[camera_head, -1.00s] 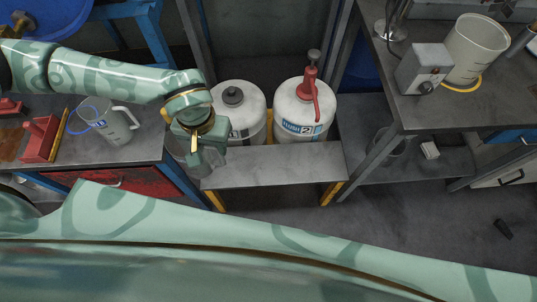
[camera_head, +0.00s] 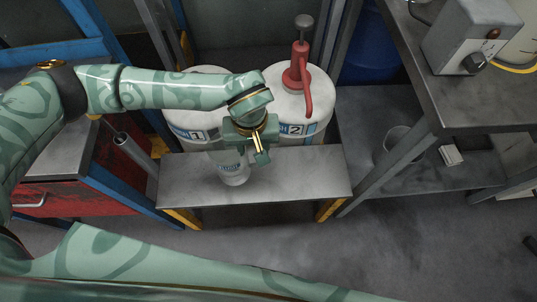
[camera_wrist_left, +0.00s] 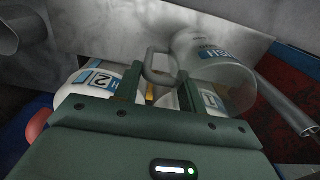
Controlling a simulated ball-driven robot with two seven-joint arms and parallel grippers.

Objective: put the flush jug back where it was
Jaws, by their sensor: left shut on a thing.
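The flush jug (camera_head: 233,172) is a pale, translucent jug with a blue-lettered label, over the grey bench shelf (camera_head: 310,175) in front of the two drums. My left gripper (camera_head: 261,152) is shut on its handle and hides its upper part in the head view. In the left wrist view, the jug (camera_wrist_left: 232,78) lies beyond the fingers (camera_wrist_left: 160,88), its handle (camera_wrist_left: 155,66) between them. I cannot tell whether its base touches the shelf. My right gripper is not in view.
White drum 1 (camera_head: 188,122) and drum 2 (camera_head: 318,108), with a red pump (camera_head: 299,68), stand behind the shelf. A red cabinet (camera_head: 80,205) is at left. At right, a bench (camera_head: 425,92) carries a grey control box (camera_head: 470,40); a clear beaker (camera_head: 398,142) stands lower.

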